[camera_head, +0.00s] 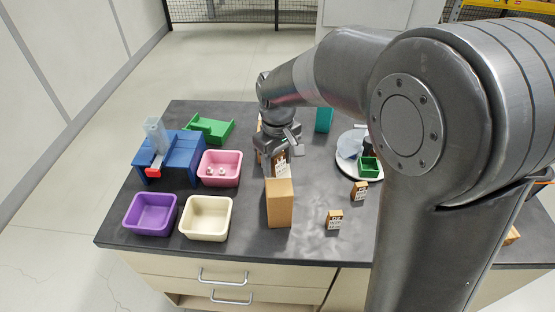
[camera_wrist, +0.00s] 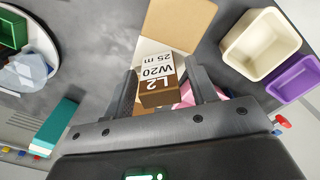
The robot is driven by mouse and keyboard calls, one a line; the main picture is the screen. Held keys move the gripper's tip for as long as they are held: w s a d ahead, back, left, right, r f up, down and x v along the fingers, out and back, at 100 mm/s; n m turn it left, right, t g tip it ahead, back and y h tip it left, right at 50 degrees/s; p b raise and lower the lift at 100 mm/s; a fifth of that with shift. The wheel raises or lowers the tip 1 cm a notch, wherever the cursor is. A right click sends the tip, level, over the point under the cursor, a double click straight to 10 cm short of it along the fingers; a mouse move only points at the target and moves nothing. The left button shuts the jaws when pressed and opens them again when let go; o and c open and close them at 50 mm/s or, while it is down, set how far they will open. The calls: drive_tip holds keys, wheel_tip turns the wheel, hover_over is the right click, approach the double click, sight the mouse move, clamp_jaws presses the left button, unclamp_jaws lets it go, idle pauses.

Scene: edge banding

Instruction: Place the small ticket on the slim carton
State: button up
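A small brown ticket (camera_head: 282,169) with a white printed label stands just behind the carton. In the wrist view the ticket (camera_wrist: 157,80) reads "L2 W20 25 m", upside down. My gripper (camera_wrist: 164,82) has its two fingers apart, one on each side of the ticket. A gap shows between the ticket and the right finger. The ticket's base is hidden in the head view.
Two similar labelled blocks (camera_head: 335,219) (camera_head: 359,190) stand to the right. Purple (camera_head: 132,222), cream (camera_head: 187,230) and pink (camera_head: 205,181) bins, a blue stand (camera_head: 183,157) and a green holder (camera_head: 216,128) are left. A round plate (camera_head: 343,164) holds items; a teal box (camera_head: 324,119) stands behind.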

wheel_tip(320, 180, up, 12)
drive_tip(key=s+d+m+t, duration=0.5)
drive_tip(key=s+d+m, duration=0.4)
drive_tip(key=s+d, duration=0.9)
drive_tip(key=shift+d+f+t, duration=0.25)
drive_tip(key=shift+f+t, duration=0.05)
drive_tip(key=shift+f, duration=0.15)
drive_tip(key=shift+o, duration=0.6)
